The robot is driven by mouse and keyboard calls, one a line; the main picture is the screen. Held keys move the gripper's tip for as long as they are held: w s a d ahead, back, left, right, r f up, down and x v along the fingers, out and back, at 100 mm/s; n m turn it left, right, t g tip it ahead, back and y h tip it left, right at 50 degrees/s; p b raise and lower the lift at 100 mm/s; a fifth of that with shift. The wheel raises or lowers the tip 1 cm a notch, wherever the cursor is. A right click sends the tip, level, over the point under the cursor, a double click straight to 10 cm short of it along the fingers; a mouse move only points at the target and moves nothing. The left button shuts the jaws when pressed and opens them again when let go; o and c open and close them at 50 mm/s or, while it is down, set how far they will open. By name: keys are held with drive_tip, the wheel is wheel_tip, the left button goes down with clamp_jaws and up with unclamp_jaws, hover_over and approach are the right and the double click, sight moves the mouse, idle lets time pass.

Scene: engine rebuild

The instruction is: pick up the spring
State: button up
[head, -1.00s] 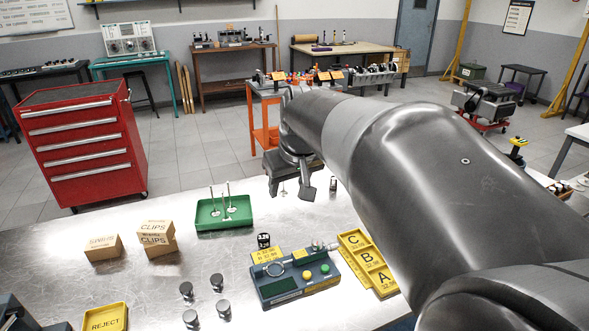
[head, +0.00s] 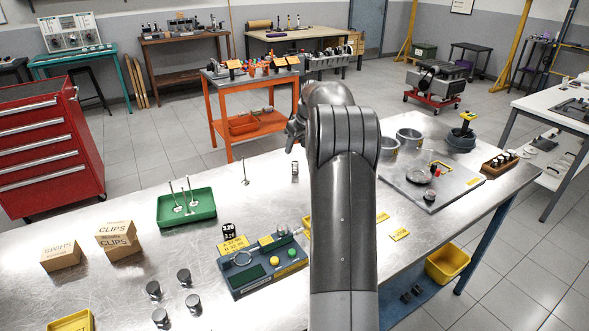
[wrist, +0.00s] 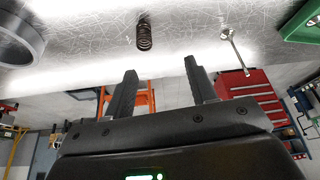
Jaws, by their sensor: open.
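The spring (wrist: 144,33) is a small dark coil on the metal bench, seen near the top of the wrist view. In the head view it appears as a small upright cylinder (head: 295,168) just left of my arm. My gripper (wrist: 160,68) is open and empty, its two fingers apart with a clear gap between the spring and the tips. In the head view my gripper (head: 293,135) is partly hidden by my arm, near the spring at the bench's far edge.
A valve (head: 245,172) stands left of the spring, with the green tray (head: 163,217) of valves beyond it. A grey ring (wrist: 22,35) lies at the wrist view's upper left. The gauge block (head: 240,284) is nearer me. A grey plate (head: 450,190) is at right.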

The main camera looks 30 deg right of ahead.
sight(295, 166)
drive_tip(key=d+x, duration=0.1)
drive_tip(key=x, duration=0.3)
drive_tip(key=d+x, duration=0.1)
drive_tip(key=x, duration=0.3)
drive_tip(key=d+x, duration=0.1)
drive_tip(key=x, duration=0.4)
drive_tip(key=shift+w+f, duration=0.15)
drive_tip(key=shift+w, duration=0.05)
drive_tip(key=shift+a, duration=0.1)
drive_tip(key=c, duration=1.1)
